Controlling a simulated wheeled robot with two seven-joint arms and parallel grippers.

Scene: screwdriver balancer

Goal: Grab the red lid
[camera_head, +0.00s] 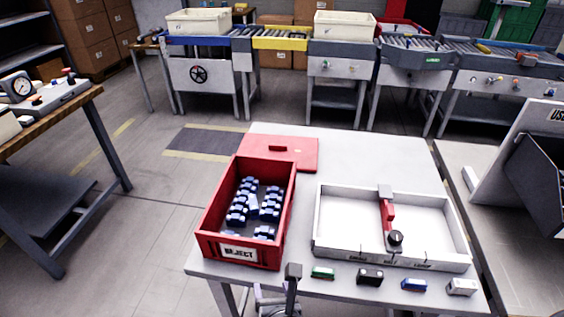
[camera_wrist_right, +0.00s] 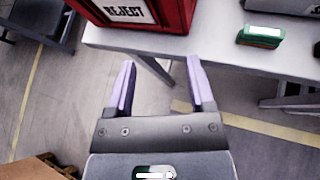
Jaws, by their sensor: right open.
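The red lid (camera_head: 300,153) lies flat at the back left of the white table, behind the red REJECT bin, with a darker handle on top. The bin hides part of its near left side. My right gripper (camera_head: 276,287) is at the table's front edge, in front of the bin and well away from the lid. In the right wrist view the right gripper (camera_wrist_right: 163,78) is open, with nothing between its two pale purple fingers. My left gripper is not in view.
The red REJECT bin (camera_head: 206,222) holds several blue-and-white pieces. A white tray (camera_head: 340,250) with a red-and-black mechanism stands to its right. Small coloured blocks (camera_head: 322,272) line the table's front edge. Bare table (camera_head: 370,150) lies right of the lid.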

